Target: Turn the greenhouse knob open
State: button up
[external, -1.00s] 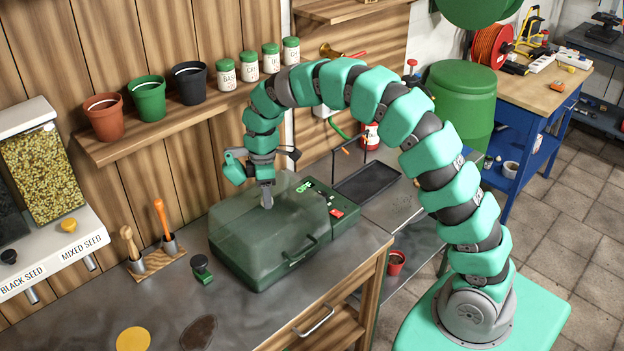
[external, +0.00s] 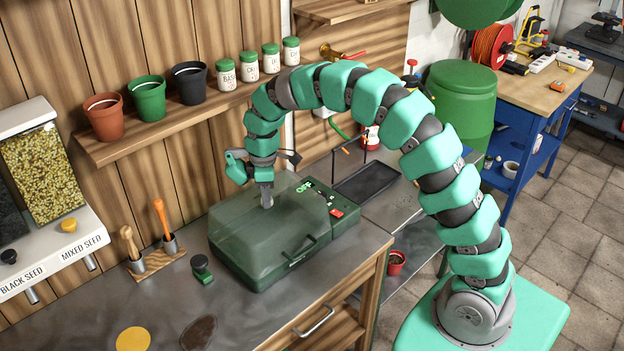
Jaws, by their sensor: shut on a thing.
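The greenhouse (external: 250,243) is a dark green box with a see-through lid and a front handle, standing on the metal bench. Its right side carries a panel (external: 320,196) with a green lit display and a red switch. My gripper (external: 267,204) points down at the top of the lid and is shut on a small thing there. That thing is mostly hidden by the fingers; it sits where a knob on the lid would be, and I cannot make out its turn. The lid is down.
A wooden tool holder (external: 156,262) and a small dark green item (external: 202,269) stand left of the greenhouse. A shelf (external: 100,153) with pots and jars runs behind my arm. A black tray (external: 367,182) lies to the right.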

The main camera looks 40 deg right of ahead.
jog(key=m+b, duration=0.2)
jog(key=m, duration=0.2)
jog(key=m+b, duration=0.1)
jog(key=m, duration=0.2)
jog(key=shift+d+m, duration=0.1)
jog(key=shift+m, duration=0.3)
jog(key=m+b, duration=0.1)
jog(key=m, duration=0.2)
jog(key=shift+s+m+t, duration=0.1)
jog(key=shift+m+t, duration=0.2)
jog(key=shift+m, duration=1.8)
